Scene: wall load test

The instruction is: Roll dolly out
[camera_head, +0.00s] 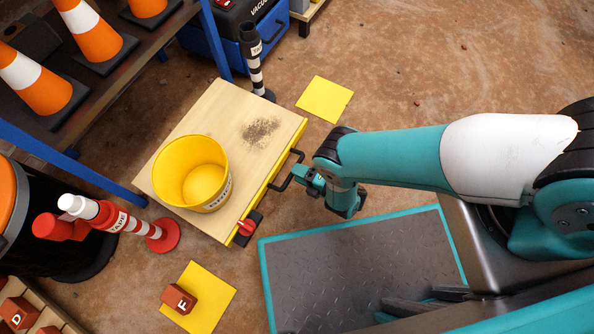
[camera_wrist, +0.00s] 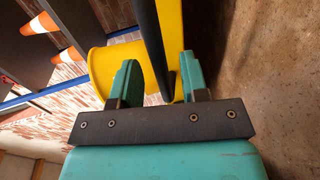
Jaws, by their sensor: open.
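The dolly (camera_head: 222,108) has a pale wooden top with a dark speckled patch and a yellow front edge. A black handle (camera_head: 284,184) stands out from that edge. A yellow bucket (camera_head: 184,150) stands on the top. A red pedal (camera_head: 246,227) sits at the near front corner. My gripper (camera_head: 306,176) is at the handle. In the wrist view my open gripper (camera_wrist: 160,84) has a black bar (camera_wrist: 151,42), seemingly the handle, running between its fingers. I cannot tell whether the fingers touch it.
A blue-framed shelf (camera_head: 77,163) with orange cones stands behind the dolly. A red-and-white post (camera_head: 163,235) and a black-and-white post (camera_head: 256,73) flank it. Yellow floor squares (camera_head: 325,98) lie on both sides; a red block marked F (camera_head: 180,298) is on the nearer one. Floor beyond my arm is clear.

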